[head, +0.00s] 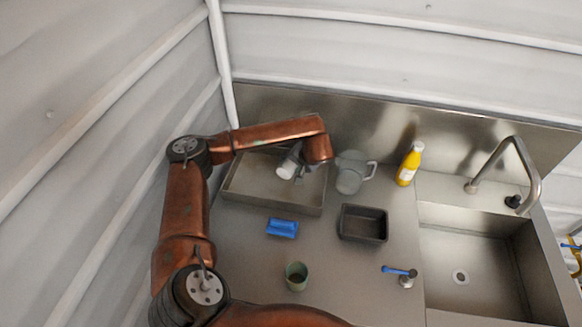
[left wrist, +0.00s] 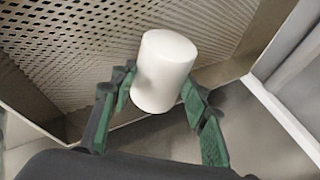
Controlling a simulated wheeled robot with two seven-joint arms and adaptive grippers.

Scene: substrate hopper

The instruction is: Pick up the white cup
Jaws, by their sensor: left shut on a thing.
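The white cup (left wrist: 163,72) is between the green-padded fingers of my left gripper (left wrist: 158,84) in the left wrist view, with a finger on either side. The gripper is shut on it. In the head view the white cup (head: 287,168) shows tilted at the left gripper (head: 297,162), over the shallow metal tray (head: 268,205) at the back left. I cannot tell whether the cup touches the tray floor. My arm covers part of the tray's back. My right gripper is not in view.
A grey pitcher (head: 349,178) stands just right of the tray. A blue sponge (head: 282,228), a dark pan (head: 363,224), a greenish cup (head: 296,276) and a blue-handled tool (head: 400,271) lie forward. A yellow bottle (head: 409,166) and sink (head: 470,250) are right.

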